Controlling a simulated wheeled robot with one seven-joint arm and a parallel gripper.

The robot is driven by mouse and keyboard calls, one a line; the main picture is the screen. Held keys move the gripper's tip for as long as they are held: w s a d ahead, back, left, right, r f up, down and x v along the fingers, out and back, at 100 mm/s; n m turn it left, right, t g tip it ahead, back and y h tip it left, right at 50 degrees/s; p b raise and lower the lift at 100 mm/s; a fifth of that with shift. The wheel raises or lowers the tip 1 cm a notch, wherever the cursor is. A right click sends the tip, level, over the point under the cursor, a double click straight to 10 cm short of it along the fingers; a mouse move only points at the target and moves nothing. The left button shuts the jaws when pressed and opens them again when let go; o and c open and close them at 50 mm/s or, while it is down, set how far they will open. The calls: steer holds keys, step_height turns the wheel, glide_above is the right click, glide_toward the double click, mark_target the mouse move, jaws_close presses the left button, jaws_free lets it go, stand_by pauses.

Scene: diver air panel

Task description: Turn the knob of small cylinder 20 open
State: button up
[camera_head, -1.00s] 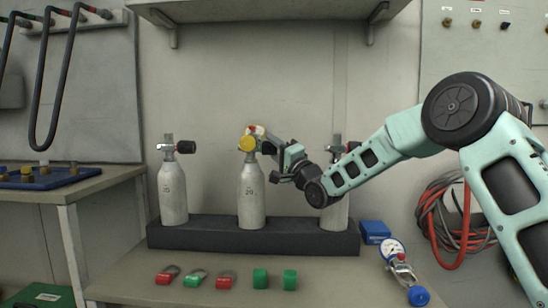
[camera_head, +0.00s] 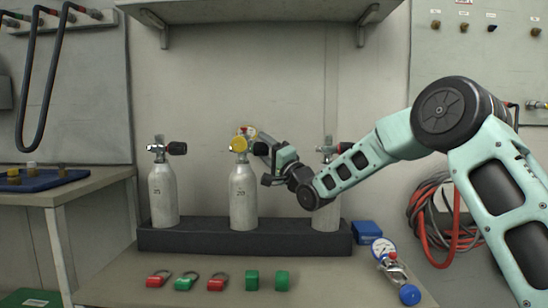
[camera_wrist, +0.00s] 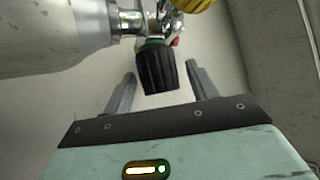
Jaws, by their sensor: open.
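Small cylinder 20 (camera_head: 243,197) is the pale grey middle one in the rack, upright, with a yellow cap (camera_head: 238,144) on its valve. My gripper (camera_head: 262,150) is at the right of that valve. In the wrist view the cylinder's body (camera_wrist: 55,35) lies at the left, and the yellow cap (camera_wrist: 192,4) is at the top edge. A black ribbed knob (camera_wrist: 157,68) with a green ring points toward my open gripper (camera_wrist: 161,76). The knob's end lies between the fingers in the picture, with gaps on both sides. In the head view the gripper hides this knob.
A cylinder marked 15 (camera_head: 163,196) stands left in the dark rack (camera_head: 190,240); another (camera_head: 327,212) at right is partly behind my arm. A gauge (camera_head: 247,131) sits behind the yellow cap. Red and green tags, green pieces and a regulator (camera_head: 385,252) lie on the bench. A shelf (camera_head: 270,8) hangs above.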

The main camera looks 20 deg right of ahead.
steer(key=p+v, duration=0.1)
steer(key=v, duration=1.6)
steer(key=shift+p, duration=0.4)
steer(key=shift+s+d+f, duration=0.1)
